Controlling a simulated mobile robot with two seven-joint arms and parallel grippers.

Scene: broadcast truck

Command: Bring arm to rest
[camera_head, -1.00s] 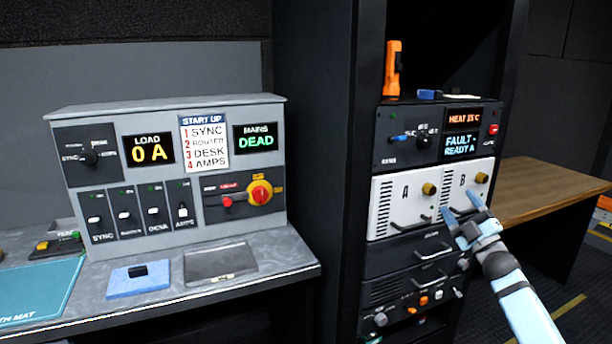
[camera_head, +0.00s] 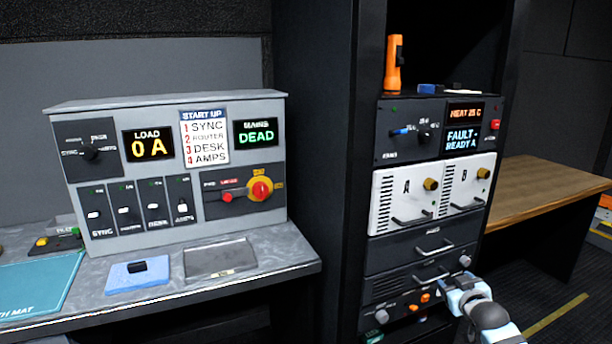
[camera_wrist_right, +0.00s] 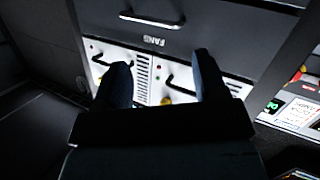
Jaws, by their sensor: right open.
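My right gripper (camera_head: 468,285) is in front of the lower part of the equipment rack, at its right side in the head view. In the right wrist view its two dark fingers (camera_wrist_right: 162,85) stand apart with nothing between them. The white modules A (camera_head: 403,203) and B (camera_head: 465,190) sit side by side in the rack, each with a brass knob and a dark handle. They also show beyond the fingers in the wrist view. My left gripper is not in view.
A grey power panel (camera_head: 175,240) reading LOAD 0 A and MAINS DEAD stands on the left bench. The rack display (camera_head: 464,140) reads FAULT - READY A. An orange torch (camera_head: 394,65) stands on the rack. A wooden bench (camera_head: 545,185) is at right, with clear floor below.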

